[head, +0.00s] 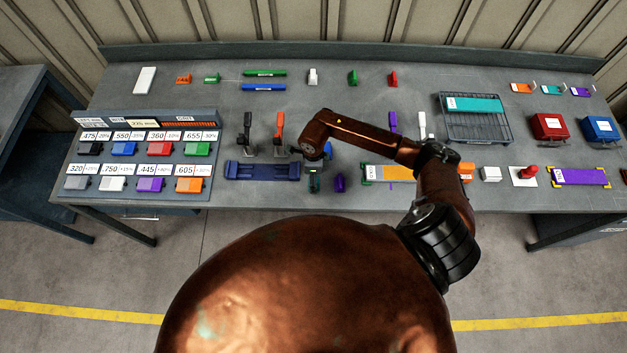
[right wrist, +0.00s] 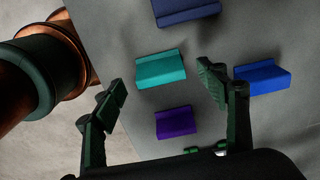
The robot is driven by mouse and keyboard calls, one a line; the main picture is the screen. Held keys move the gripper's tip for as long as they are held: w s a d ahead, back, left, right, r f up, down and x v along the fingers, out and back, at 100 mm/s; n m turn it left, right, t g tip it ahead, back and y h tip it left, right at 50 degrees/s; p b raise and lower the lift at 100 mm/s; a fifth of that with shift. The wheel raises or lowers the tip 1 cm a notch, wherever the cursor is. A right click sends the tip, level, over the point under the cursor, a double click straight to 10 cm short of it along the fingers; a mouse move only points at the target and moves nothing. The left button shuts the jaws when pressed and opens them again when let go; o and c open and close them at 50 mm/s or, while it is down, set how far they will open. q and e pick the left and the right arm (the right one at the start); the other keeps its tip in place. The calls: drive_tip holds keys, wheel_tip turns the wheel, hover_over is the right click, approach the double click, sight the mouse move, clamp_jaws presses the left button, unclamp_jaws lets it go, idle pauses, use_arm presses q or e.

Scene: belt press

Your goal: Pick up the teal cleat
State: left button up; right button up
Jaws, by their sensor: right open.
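The teal cleat (right wrist: 160,70) is a small stepped block lying on the grey table, between the fingers in the right wrist view. In the head view the teal cleat (head: 314,184) is partly covered by my right gripper (head: 315,172). That gripper is open and empty; in the right wrist view its two fingertips (right wrist: 162,82) lie on either side of the cleat, apart from it. Whether they are down at its height I cannot tell. My left gripper is not in view.
A purple cleat (right wrist: 174,122) and a blue cleat (right wrist: 262,78) lie close by. A dark blue block (right wrist: 185,10) is on the teal cleat's other side. An orange strip (head: 388,173) and a wire rack (head: 470,130) are further right. The table's front edge is near.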

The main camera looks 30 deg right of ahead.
wheel_tip(320, 180, down, 2)
drive_tip(key=shift+f, duration=0.15)
drive_tip(key=shift+s+f+p, duration=0.1)
drive_tip(key=shift+f+p, duration=0.2)
drive_tip(key=shift+f, duration=0.05)
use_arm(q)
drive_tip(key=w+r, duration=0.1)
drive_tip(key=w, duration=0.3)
use_arm(e)
drive_tip(key=shift+c, duration=0.2)
drive_tip(key=c, duration=0.6)
drive_tip(key=shift+c, duration=0.9)
drive_tip(key=c, duration=0.3)
drive_tip(key=shift+c, duration=0.7)
drive_tip(key=shift+d+r+b, duration=0.1)
drive_tip(key=shift+r+b, duration=0.3)
drive_tip(key=shift+r, duration=0.15)
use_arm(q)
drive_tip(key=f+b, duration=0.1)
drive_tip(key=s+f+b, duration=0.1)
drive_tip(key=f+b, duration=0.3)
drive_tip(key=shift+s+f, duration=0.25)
use_arm(e)
drive_tip(key=s+a+r, duration=0.6)
drive_tip(key=a+r, duration=0.6)
drive_tip(key=shift+s+a, duration=0.15)
drive_tip(key=shift+s, duration=0.25)
